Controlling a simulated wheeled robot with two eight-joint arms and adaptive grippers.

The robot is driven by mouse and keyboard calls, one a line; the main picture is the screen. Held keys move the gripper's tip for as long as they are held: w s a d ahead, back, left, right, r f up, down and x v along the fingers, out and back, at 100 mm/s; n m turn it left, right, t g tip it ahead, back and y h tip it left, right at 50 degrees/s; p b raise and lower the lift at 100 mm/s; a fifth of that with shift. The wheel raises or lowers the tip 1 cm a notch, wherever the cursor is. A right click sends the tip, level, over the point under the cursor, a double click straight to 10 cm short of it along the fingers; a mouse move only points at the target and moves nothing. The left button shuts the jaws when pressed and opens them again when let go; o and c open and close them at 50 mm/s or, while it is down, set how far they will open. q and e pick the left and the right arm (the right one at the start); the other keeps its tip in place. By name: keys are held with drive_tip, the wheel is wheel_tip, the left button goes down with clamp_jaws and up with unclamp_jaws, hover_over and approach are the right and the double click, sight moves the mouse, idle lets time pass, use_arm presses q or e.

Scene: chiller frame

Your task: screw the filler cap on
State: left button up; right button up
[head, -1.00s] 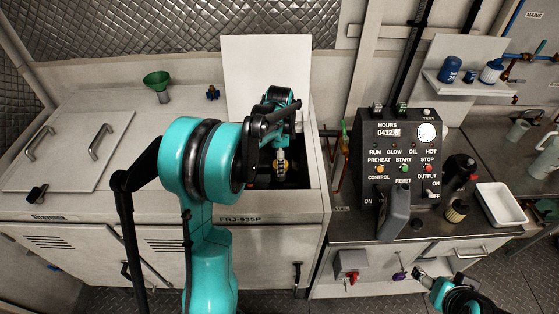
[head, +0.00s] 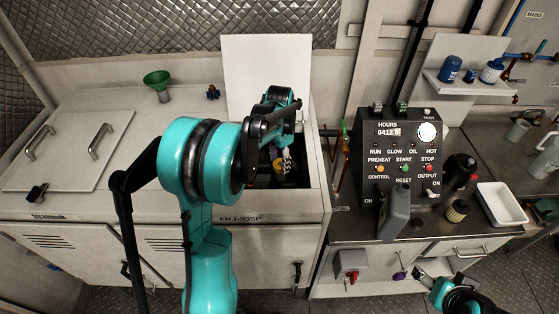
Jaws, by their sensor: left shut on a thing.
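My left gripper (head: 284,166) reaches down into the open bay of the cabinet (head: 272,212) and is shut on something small. A yellow round part (head: 277,166), which looks like the filler cap, shows at its fingertips. My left arm hides part of the bay, and the dark inside makes it unclear whether the cap sits on a neck. My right gripper (head: 430,279) is low at the right, in front of the bench drawers, away from the bay. Its fingers are too small to read.
The raised lid (head: 266,70) stands behind the bay. A green funnel (head: 157,82) is on the cabinet top. Right of the bay are the control panel (head: 399,150), a grey jug (head: 395,212), a dark filter (head: 457,210) and a white tray (head: 502,204).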

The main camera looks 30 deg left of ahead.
sight(279, 164)
use_arm(q)
drive_tip(key=shift+m, duration=0.8)
drive_tip(key=o, duration=1)
drive_tip(key=shift+m, duration=0.5)
drive_tip(key=o, duration=0.4)
drive_tip(key=shift+r, duration=0.1)
wheel_tip(279, 164, up, 12)
drive_tip(key=shift+f, duration=0.1)
